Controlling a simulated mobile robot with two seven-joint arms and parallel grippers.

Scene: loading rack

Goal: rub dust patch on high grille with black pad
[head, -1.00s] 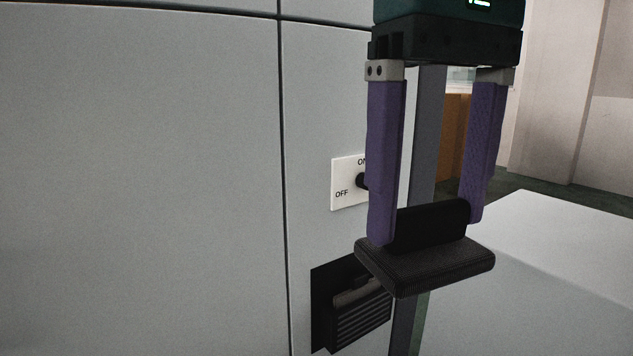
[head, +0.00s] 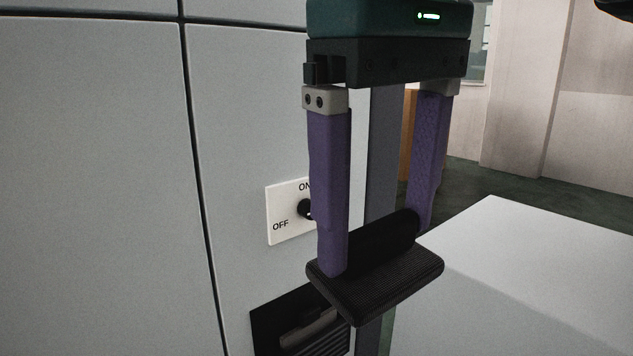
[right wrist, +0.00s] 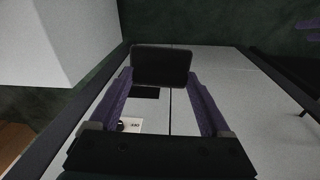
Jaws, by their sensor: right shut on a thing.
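My right gripper (head: 376,246) points down with its two purple fingers shut on the handle of the black pad (head: 375,285). In the right wrist view the pad (right wrist: 162,66) sits across the fingertips. A dark grille (head: 335,340) is set in the grey cabinet front at the bottom of the head view, behind and just left of the pad. The pad hides part of it. A dull grey-brown patch (head: 308,328), probably the dust, lies on its upper slats. I cannot tell whether the pad touches the grille; a gap seems to show.
An ON/OFF switch plate (head: 283,222) with a black knob is just left of the near finger, above the grille. A grey post (head: 383,150) stands behind the fingers. A large white block (head: 530,270) fills the lower right. Green floor shows beyond.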

